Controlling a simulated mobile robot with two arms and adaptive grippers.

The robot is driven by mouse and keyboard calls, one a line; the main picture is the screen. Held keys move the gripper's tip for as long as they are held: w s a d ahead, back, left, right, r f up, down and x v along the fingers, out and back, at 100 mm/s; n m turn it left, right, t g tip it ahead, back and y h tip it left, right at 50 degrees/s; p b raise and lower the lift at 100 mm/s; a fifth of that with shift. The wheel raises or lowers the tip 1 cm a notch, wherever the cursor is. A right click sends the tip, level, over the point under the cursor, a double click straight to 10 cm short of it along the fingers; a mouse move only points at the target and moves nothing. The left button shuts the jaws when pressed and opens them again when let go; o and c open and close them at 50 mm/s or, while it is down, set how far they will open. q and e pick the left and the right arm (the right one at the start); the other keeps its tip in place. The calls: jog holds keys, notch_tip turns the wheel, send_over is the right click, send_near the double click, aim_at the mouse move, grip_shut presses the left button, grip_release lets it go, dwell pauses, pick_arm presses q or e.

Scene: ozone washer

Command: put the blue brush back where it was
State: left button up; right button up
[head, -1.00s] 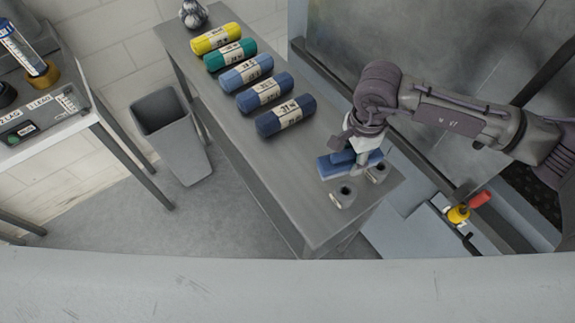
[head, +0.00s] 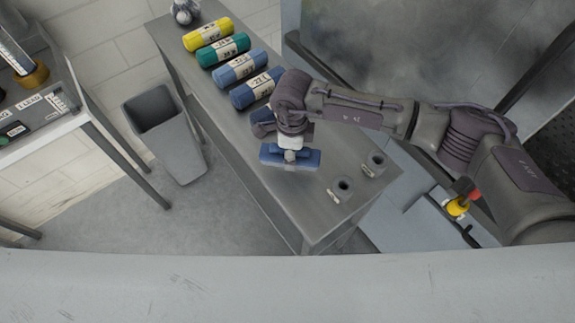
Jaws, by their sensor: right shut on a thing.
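The blue brush (head: 309,158) is a blue block held by my right gripper (head: 290,148). The gripper is shut on the brush's upper side and mostly hides how it grips. The brush shows over the narrow grey table (head: 255,166), in front of the coloured rolls; I cannot tell its exact height. Two small round holders with dark holes and labels, a near one (head: 342,187) and a far one (head: 375,162), stand at the table's near right end, right of the brush. My left gripper is not in view.
A grey bin (head: 165,130) stands left of the table. The table between brush and holders is clear.

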jog(key=shift+w+a+f, duration=0.1)
jog(key=shift+a+f, duration=0.3)
jog(key=shift+a, duration=0.05)
notch_tip(320, 180, down, 3)
jog(key=shift+f+b, duration=0.2)
jog(key=shift+b, duration=0.7)
jog(key=shift+f, duration=0.25)
jog(key=shift+f, duration=0.1)
jog(key=o, duration=1.1)
